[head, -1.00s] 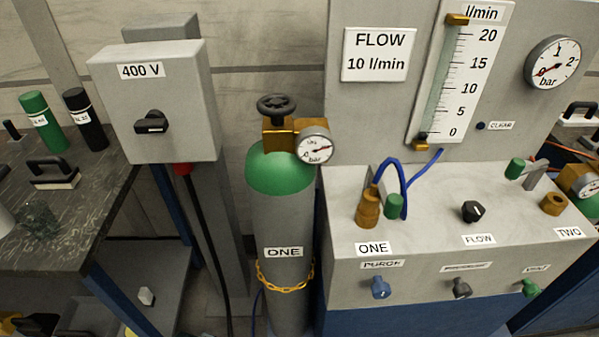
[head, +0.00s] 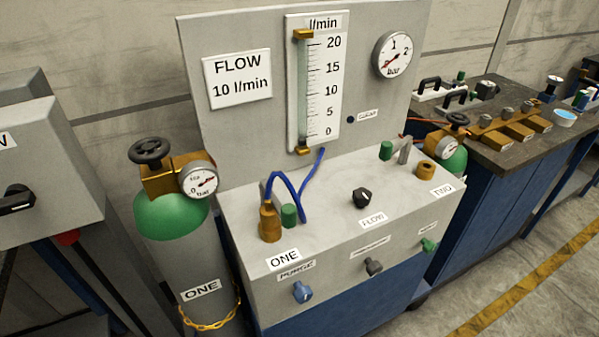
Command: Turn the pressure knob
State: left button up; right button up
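A grey console (head: 330,240) stands in the middle of the head view. On its front face are a blue knob (head: 302,292) under a label that appears to read PURGE, a grey knob (head: 374,267) under a label too small to read, and a green knob (head: 429,245) at the right. A black knob (head: 361,197) labelled FLOW sits on the console top. Which knob is the pressure knob cannot be told for sure. A round bar gauge (head: 395,56) is on the upright panel. Neither of my grippers is in view.
Gas cylinder ONE (head: 170,250) with a gauge (head: 198,181) stands left of the console. A grey switch box (head: 45,175) is at far left. A dark workbench (head: 495,150) stands at the right. Open floor (head: 540,270) with a yellow stripe lies at lower right.

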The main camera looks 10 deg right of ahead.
aim_at(373, 268)
jog(key=k+j+z, duration=0.1)
jog(key=z, duration=0.85)
jog(key=k+l, duration=0.05)
jog(key=k, duration=0.05)
